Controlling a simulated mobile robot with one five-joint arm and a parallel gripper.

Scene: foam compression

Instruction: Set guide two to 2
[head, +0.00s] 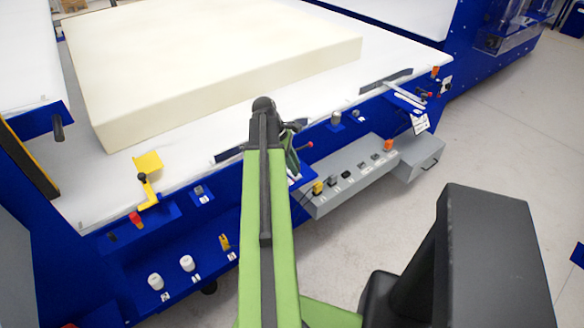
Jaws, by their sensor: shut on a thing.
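My green arm reaches to the front edge of the machine table, and my gripper (292,158) is at its end, mostly hidden behind the arm. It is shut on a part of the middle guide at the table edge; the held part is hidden. A red-tipped lever (309,145) shows just right of the gripper. A dark strip (228,156) runs along the edge to the left of the arm. A similar dark strip (385,82) with another red-tipped lever (424,95) is farther right. Scale numbers are too small to read, and I cannot tell the guide's setting.
A large cream foam block (210,75) lies on the white table (75,160). A yellow bracket (148,163) stands at the left edge. A grey control box (350,175) with several buttons sits below the edge. White knobs (187,263) are at lower left. Clear floor (500,150) lies right.

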